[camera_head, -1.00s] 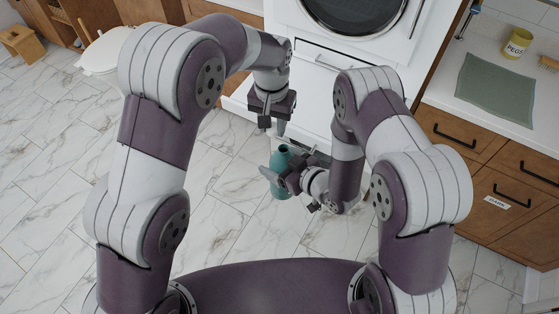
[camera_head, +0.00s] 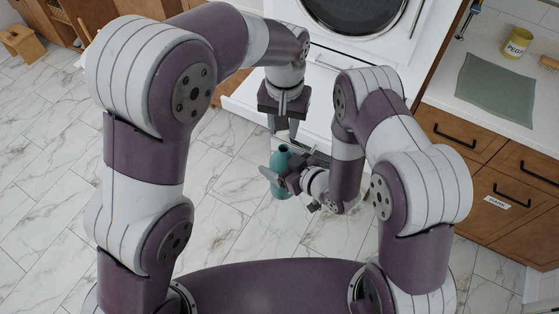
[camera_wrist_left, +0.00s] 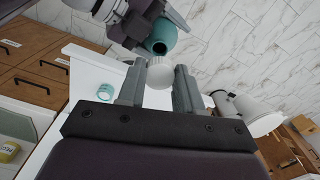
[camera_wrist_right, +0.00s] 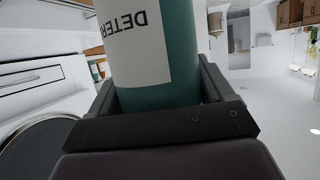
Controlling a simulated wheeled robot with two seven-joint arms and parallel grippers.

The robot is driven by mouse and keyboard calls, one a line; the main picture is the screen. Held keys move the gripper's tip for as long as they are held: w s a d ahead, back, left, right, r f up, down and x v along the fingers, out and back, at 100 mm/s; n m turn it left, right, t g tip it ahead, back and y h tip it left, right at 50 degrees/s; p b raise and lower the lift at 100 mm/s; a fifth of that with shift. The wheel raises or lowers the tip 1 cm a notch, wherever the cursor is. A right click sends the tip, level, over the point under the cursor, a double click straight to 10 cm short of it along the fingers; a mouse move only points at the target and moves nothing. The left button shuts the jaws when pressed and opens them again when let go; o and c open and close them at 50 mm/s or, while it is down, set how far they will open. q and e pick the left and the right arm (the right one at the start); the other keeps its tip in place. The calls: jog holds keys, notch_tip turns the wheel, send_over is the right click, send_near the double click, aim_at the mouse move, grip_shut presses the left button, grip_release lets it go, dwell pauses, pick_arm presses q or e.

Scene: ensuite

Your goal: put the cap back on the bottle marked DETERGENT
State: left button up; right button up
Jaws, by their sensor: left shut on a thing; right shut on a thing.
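The teal bottle (camera_head: 279,178) is clasped by my right gripper (camera_head: 278,182) in front of the white machine. In the right wrist view, its white label (camera_wrist_right: 140,42) shows the letters "DETER", upside down, between the fingers. My left gripper (camera_head: 284,130) is above the bottle, pointing down. In the left wrist view, it is shut on a round white cap (camera_wrist_left: 161,76). The bottle's open neck (camera_wrist_left: 159,43) shows just beyond the cap, with a gap apparent between them. The cap is hard to make out in the head view.
A white drawer (camera_head: 240,107) juts out below the machine. Another container with a teal label (camera_wrist_left: 106,92) stands on a white surface. A yellow cup marked PEGS (camera_head: 517,43) and a green mat (camera_head: 492,88) are on the right counter.

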aim_at(283, 150)
dwell(0.3)
pick_arm(q)
jog(key=shift+f, duration=1.95)
jog(key=shift+s, duration=0.1)
jog(key=shift+f, duration=0.9)
jog(key=shift+f, duration=0.55)
